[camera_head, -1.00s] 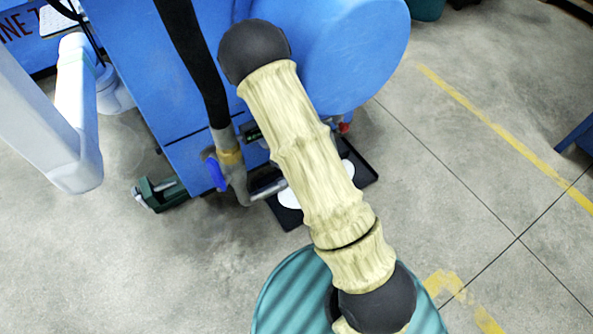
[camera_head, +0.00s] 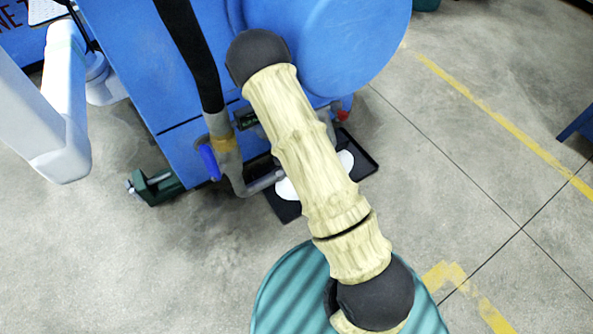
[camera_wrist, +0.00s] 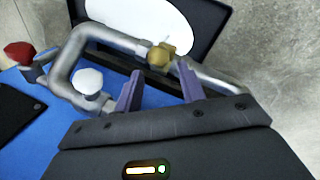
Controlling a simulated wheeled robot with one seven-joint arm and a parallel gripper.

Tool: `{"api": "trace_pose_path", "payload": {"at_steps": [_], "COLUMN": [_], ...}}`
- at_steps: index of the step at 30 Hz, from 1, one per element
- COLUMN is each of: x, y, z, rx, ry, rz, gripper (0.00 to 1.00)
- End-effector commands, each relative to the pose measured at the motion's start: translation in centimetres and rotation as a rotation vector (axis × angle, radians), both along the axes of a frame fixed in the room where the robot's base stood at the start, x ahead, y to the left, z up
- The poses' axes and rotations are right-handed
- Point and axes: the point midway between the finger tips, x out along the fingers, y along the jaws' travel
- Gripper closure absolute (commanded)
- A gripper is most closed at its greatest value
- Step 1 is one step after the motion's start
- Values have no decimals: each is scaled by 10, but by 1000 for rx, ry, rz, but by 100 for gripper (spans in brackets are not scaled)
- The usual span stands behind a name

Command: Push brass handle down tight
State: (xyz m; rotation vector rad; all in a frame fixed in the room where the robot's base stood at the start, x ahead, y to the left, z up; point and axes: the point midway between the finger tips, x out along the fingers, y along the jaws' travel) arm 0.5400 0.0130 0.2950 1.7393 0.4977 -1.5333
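A small brass-coloured handle (camera_wrist: 159,55) sits on a grey pipe in the wrist view, above a black tray. My gripper (camera_wrist: 159,68) has two purple fingers spread apart. In the picture the brass handle lies between and just beyond the fingertips; I cannot tell whether either finger touches it. Nothing is held between the fingers. In the head view my pale arm covers the gripper and the brass handle.
A red knob (camera_wrist: 18,54) and a pale round knob (camera_wrist: 89,80) stand on the pipework at left. The black tray (camera_head: 368,163) holds white liquid beneath the blue machine (camera_head: 345,50). A blue lever (camera_head: 208,163) hangs by the hose.

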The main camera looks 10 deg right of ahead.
Motion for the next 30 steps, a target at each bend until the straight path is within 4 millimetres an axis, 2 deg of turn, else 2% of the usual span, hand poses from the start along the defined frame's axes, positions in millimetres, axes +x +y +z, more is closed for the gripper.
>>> {"api": "trace_pose_path", "payload": {"at_steps": [1,12,17,26,30], "x": [2,15,18,18,18], "y": [-2,-14,-16,-17,-17], "z": [-15,-74,-84,-84,-84], "rx": [0,0,0,0,0], "ry": [1,-1,0,0,0], "rz": [-1,-1,0,0,0], "gripper": [60,60,60,60,88]}}
